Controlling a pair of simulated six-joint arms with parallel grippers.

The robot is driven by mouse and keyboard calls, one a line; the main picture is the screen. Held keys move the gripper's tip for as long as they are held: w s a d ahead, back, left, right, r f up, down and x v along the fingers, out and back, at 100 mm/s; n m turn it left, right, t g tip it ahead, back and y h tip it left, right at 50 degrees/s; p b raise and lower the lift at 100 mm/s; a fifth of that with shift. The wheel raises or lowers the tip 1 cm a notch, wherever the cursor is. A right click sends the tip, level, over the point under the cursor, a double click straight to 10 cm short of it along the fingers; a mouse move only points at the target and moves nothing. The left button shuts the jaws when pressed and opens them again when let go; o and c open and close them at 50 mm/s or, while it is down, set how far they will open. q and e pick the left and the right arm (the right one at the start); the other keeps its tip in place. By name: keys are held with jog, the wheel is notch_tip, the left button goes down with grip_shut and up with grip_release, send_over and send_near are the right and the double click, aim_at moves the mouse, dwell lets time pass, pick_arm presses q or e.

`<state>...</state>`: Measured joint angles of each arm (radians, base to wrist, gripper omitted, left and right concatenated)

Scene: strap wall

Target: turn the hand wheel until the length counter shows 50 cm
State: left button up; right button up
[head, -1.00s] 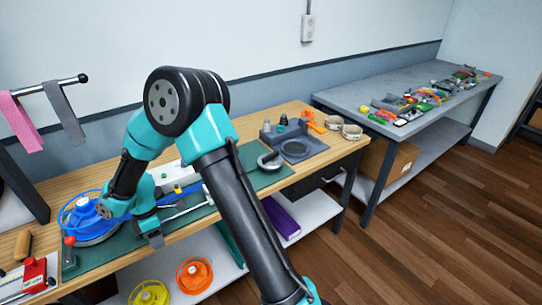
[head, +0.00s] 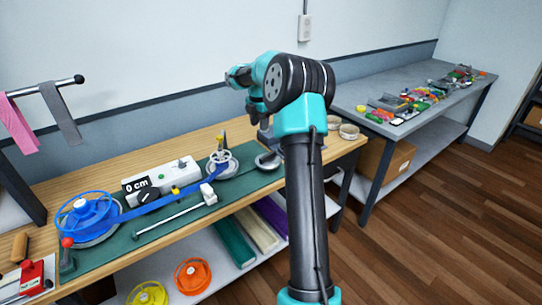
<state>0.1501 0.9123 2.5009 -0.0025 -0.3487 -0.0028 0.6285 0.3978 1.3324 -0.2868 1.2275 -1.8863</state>
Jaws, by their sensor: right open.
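The length counter (head: 136,184) is a white box with a black display reading "0 cm". A hand wheel (head: 222,162), grey-white with an upright dark and yellow handle, stands at the right end of the green mat. A blue strap (head: 160,202) runs from a blue spool (head: 84,216) at the left, past the counter, to the wheel. My right gripper (head: 265,134) is above the bench, right of the wheel and apart from it. It is open, small in view and partly hidden by my arm. My left gripper is not in view.
A metal rod with a white block (head: 208,194) lies along the mat's front. A red device (head: 32,277) is at the near left. Orange (head: 192,276) and yellow spools sit on the lower shelf. A grey side table (head: 400,88) holds several small items.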

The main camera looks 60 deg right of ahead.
aim_at(268, 154)
jog(key=shift+s+d+r, duration=0.45)
jog(key=shift+s+d, duration=0.1)
jog(key=shift+d, duration=0.1)
jog(key=shift+s+d+r, duration=0.4)
jog(key=shift+s+d, duration=0.1)
jog(key=shift+d, duration=0.1)
notch_tip(268, 154, down, 18)
jog(key=shift+r, duration=0.25)
jog(key=shift+c, duration=0.4)
grip_shut()
